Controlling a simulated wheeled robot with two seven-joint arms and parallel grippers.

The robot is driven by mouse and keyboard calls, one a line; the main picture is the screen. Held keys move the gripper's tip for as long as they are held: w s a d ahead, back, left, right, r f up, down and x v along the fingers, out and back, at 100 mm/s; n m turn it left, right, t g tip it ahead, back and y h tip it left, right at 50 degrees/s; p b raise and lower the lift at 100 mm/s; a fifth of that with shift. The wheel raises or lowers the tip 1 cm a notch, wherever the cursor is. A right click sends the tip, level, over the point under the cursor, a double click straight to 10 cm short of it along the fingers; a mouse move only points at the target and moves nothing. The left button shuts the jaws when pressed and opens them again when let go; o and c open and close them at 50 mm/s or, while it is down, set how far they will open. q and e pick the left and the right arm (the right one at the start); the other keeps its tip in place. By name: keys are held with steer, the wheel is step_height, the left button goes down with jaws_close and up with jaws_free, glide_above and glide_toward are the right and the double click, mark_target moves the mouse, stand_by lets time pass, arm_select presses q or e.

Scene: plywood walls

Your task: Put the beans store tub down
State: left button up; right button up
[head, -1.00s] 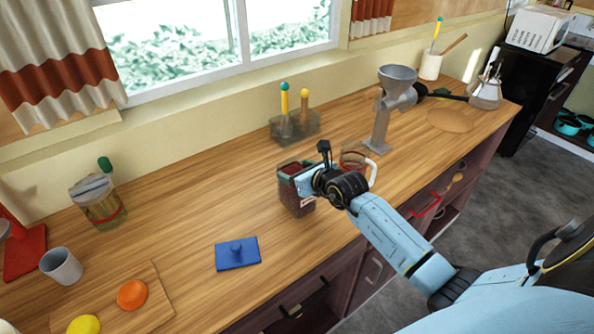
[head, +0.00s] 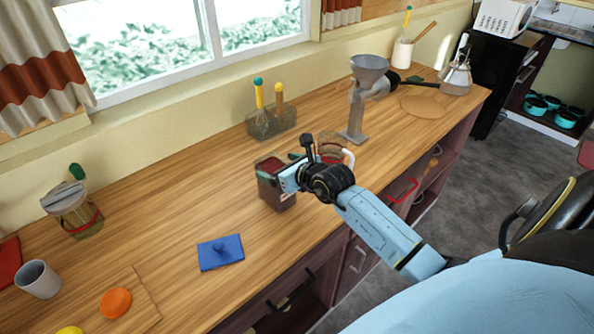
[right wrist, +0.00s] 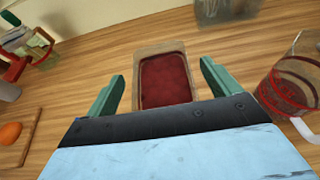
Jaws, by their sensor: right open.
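The beans store tub (head: 275,192) is a clear square tub filled with dark red beans, open at the top. It stands upright on the wooden counter (head: 165,205), and its red contents also show in the right wrist view (right wrist: 165,80). My right gripper (head: 283,170) is at the tub's top; in the right wrist view its two green fingers (right wrist: 160,90) are spread, one on each side of the tub, with gaps between. A blue lid with a knob (head: 221,252) lies on the counter in front-left of the tub. My left gripper is not in view.
A jug with a white handle and red band (right wrist: 292,90) stands close to the right of my gripper. Behind are a grey grinder (head: 358,100) and a clear utensil holder (head: 270,122). A jar (head: 72,208), cup (head: 38,279) and board (head: 140,300) are at left.

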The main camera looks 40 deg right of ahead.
steer(key=v, duration=0.9)
steer(key=shift+s, duration=0.3)
